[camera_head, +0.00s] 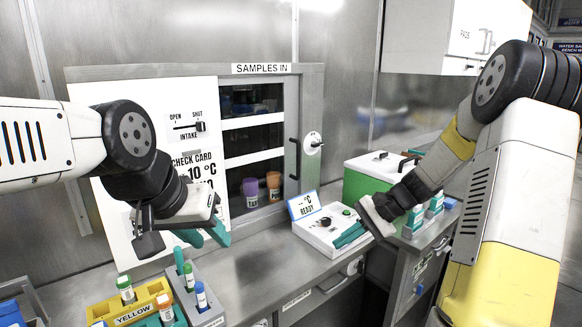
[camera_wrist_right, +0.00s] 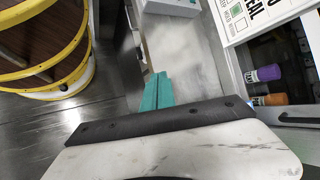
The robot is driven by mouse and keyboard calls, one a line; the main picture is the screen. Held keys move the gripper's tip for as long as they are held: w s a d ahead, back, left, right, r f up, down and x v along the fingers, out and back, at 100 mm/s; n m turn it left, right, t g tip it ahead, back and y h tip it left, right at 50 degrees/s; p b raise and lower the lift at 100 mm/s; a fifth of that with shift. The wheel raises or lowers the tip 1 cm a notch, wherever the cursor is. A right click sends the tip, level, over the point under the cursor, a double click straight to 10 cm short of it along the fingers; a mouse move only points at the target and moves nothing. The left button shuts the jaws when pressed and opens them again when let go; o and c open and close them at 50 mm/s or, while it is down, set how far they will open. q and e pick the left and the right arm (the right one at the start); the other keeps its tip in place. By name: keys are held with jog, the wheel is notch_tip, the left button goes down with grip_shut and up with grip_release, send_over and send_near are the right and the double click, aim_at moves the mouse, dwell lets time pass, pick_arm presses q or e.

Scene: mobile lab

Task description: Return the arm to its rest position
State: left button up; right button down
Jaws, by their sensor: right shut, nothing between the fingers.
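My right gripper (camera_head: 349,236) is shut and empty. Its teal fingertips are together over the front right part of the white console (camera_head: 322,228), and I cannot tell whether they touch it. In the right wrist view the shut fingers (camera_wrist_right: 157,92) point at the grey counter. My left gripper (camera_head: 205,236) hangs above the counter in front of the check card panel (camera_head: 150,240). Its teal fingers are apart, with nothing seen between them.
A yellow rack (camera_head: 134,313) and a grey rack (camera_head: 207,317) with capped tubes stand below my left gripper. A green box (camera_head: 366,180) stands behind the console. The counter (camera_head: 262,262) between racks and console is clear.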

jog(key=s+r+n+t+h, duration=0.2)
jog(key=s+r+n+h, duration=0.1)
jog(key=s+r, duration=0.5)
jog(key=s+r+n+t+h, duration=0.3)
jog(key=s+r+n, duration=0.3)
jog(key=s, duration=0.6)
jog(key=shift+s+d+r+n+h, duration=0.3)
jog(key=shift+r+h, duration=0.1)
jog(key=shift+r, duration=0.45)
